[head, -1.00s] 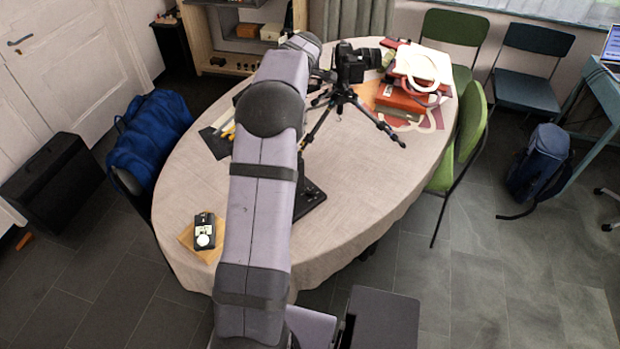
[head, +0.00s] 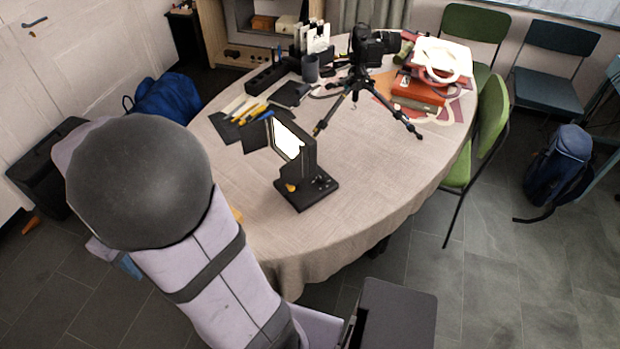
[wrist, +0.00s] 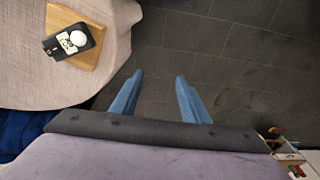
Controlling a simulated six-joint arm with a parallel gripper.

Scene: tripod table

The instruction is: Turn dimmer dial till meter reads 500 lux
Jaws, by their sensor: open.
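The lit lamp panel (head: 287,139) stands tilted on a black base (head: 308,196) on the table. The base carries an orange-yellow knob (head: 291,187) and small dark controls; I cannot tell for sure which is the dimmer dial. The light meter (wrist: 72,40), black with a white dome and a small display, lies on a wooden board (wrist: 91,52) near the table edge. Its reading is too small to make out. My gripper (wrist: 160,77) has its blue fingers apart and empty, over the floor beyond the table edge, to the right of the meter.
A camera on a tripod (head: 357,92) stands behind the lamp. Dark cards with pens (head: 245,118) lie left of it, and red boxes (head: 420,88) at the far right. The tabletop (head: 390,160) right of the lamp is clear. A blue bag (head: 168,98) is beside the table.

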